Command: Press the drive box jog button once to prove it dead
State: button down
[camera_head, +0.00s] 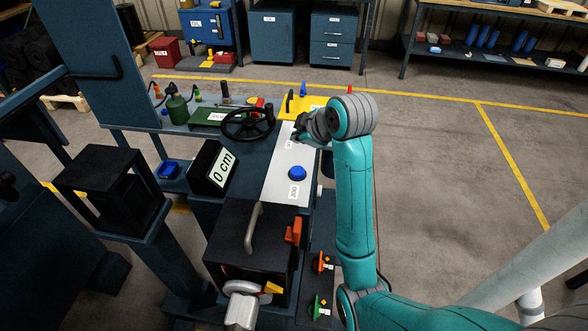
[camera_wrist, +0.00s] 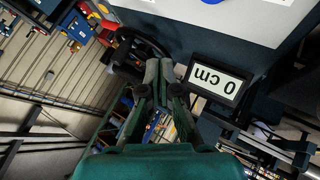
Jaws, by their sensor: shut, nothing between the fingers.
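The drive box has a pale top panel (camera_head: 286,149), and a round blue jog button (camera_head: 297,173) stands on it beside a label that seems to read JOG. My gripper (camera_head: 299,131) is near the far end of this panel, apart from the button and beyond it. In the wrist view my gripper (camera_wrist: 159,68) is shut with nothing between its fingers. The pale panel (camera_wrist: 250,22) fills the top right there, and a blue edge (camera_wrist: 209,3), probably the button, is cut off at the top.
A black handwheel (camera_head: 248,123) and a "0 cm" display (camera_head: 214,168) stand left of the panel. A dark box with a grey handle (camera_head: 253,228) is at the near side. A yellow plate (camera_head: 302,106) lies beyond. Open floor (camera_head: 440,170) is on the right.

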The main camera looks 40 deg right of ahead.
aim_at(298, 172)
jog(key=shift+f, duration=4.4)
jog(key=shift+f, duration=0.1)
jog(key=shift+f, duration=0.3)
jog(key=shift+f, duration=0.55)
jog(key=shift+r, duration=0.95)
jog(key=shift+r, duration=2.5)
